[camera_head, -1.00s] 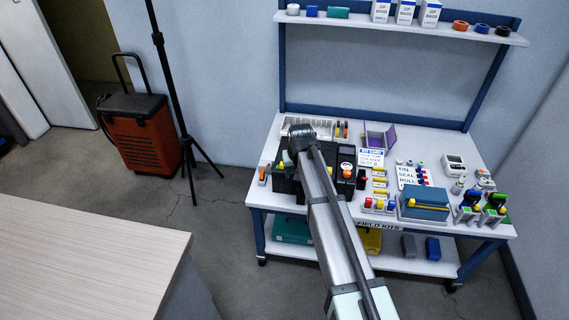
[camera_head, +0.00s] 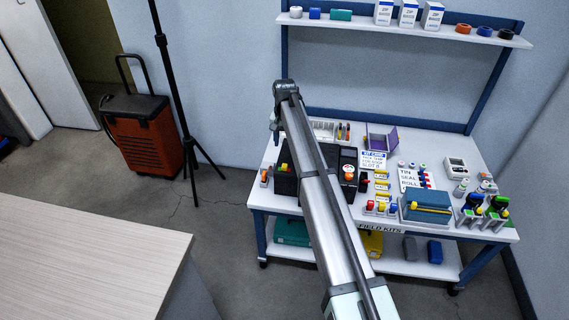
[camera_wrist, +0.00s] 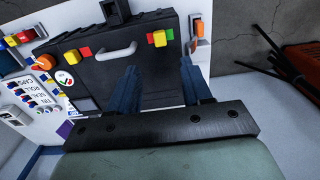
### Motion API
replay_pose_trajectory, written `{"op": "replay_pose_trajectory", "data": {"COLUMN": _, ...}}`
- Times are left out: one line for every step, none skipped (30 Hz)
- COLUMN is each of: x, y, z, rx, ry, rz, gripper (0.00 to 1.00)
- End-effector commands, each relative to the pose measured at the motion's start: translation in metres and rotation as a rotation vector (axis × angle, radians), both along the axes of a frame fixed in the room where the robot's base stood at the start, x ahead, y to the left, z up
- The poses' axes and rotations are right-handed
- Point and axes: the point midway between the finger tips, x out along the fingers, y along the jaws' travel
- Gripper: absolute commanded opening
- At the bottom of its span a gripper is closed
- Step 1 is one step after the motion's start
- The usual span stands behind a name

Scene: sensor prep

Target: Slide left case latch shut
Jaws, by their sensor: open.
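One latch (camera_wrist: 160,38), with a yellow block between red and green patches, is right of the handle there; this is the case's left side in the head view (camera_head: 284,168). The other latch (camera_wrist: 78,55), yellow and red, is left of the handle. My gripper (camera_wrist: 158,65) is open and empty above the case, its two dark fingers spread and apart from the latches. My arm hides part of the case in the head view.
The white bench (camera_head: 258,197) holds a kit card (camera_head: 373,161), a teal box (camera_head: 425,207) and several small parts to the right. An orange-tipped item (camera_wrist: 198,28) stands close beside the case. A shelf (camera_head: 350,22) hangs above. An orange wheeled case (camera_head: 147,140) stands on the floor.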

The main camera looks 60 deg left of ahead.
Motion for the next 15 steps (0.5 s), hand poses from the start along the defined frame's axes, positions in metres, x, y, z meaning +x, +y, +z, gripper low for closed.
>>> {"op": "replay_pose_trajectory", "data": {"x": 0.000, "y": -0.001, "z": -0.011, "rx": -0.002, "ry": 0.001, "rz": 0.000, "gripper": 0.49}}
{"op": "replay_pose_trajectory", "data": {"x": 0.000, "y": -0.001, "z": -0.016, "rx": -0.002, "ry": 0.001, "rz": 0.000, "gripper": 0.49}}
{"op": "replay_pose_trajectory", "data": {"x": 0.000, "y": -0.001, "z": -0.023, "rx": -0.002, "ry": 0.001, "rz": 0.001, "gripper": 0.49}}
{"op": "replay_pose_trajectory", "data": {"x": 0.000, "y": -0.001, "z": -0.028, "rx": -0.002, "ry": 0.001, "rz": 0.001, "gripper": 0.49}}
{"op": "replay_pose_trajectory", "data": {"x": 0.000, "y": -0.001, "z": -0.033, "rx": -0.001, "ry": 0.000, "rz": 0.001, "gripper": 0.49}}
{"op": "replay_pose_trajectory", "data": {"x": 0.000, "y": 0.000, "z": -0.041, "rx": -0.001, "ry": 0.000, "rz": 0.001, "gripper": 0.49}}
{"op": "replay_pose_trajectory", "data": {"x": 0.000, "y": 0.000, "z": -0.046, "rx": -0.002, "ry": 0.001, "rz": 0.001, "gripper": 0.49}}
{"op": "replay_pose_trajectory", "data": {"x": 0.000, "y": 0.000, "z": -0.051, "rx": -0.002, "ry": 0.001, "rz": 0.001, "gripper": 0.49}}
{"op": "replay_pose_trajectory", "data": {"x": 0.000, "y": 0.000, "z": -0.058, "rx": -0.001, "ry": 0.000, "rz": 0.001, "gripper": 0.49}}
{"op": "replay_pose_trajectory", "data": {"x": 0.000, "y": 0.000, "z": -0.063, "rx": -0.001, "ry": 0.001, "rz": 0.001, "gripper": 0.49}}
{"op": "replay_pose_trajectory", "data": {"x": 0.000, "y": 0.000, "z": -0.068, "rx": -0.001, "ry": 0.001, "rz": 0.001, "gripper": 0.49}}
{"op": "replay_pose_trajectory", "data": {"x": 0.000, "y": 0.000, "z": -0.075, "rx": -0.001, "ry": 0.000, "rz": 0.001, "gripper": 0.49}}
{"op": "replay_pose_trajectory", "data": {"x": 0.000, "y": 0.000, "z": -0.079, "rx": -0.001, "ry": 0.000, "rz": 0.001, "gripper": 0.49}}
{"op": "replay_pose_trajectory", "data": {"x": 0.000, "y": 0.000, "z": -0.083, "rx": -0.001, "ry": 0.000, "rz": 0.001, "gripper": 0.49}}
{"op": "replay_pose_trajectory", "data": {"x": 0.000, "y": 0.000, "z": -0.088, "rx": -0.001, "ry": 0.001, "rz": 0.001, "gripper": 0.49}}
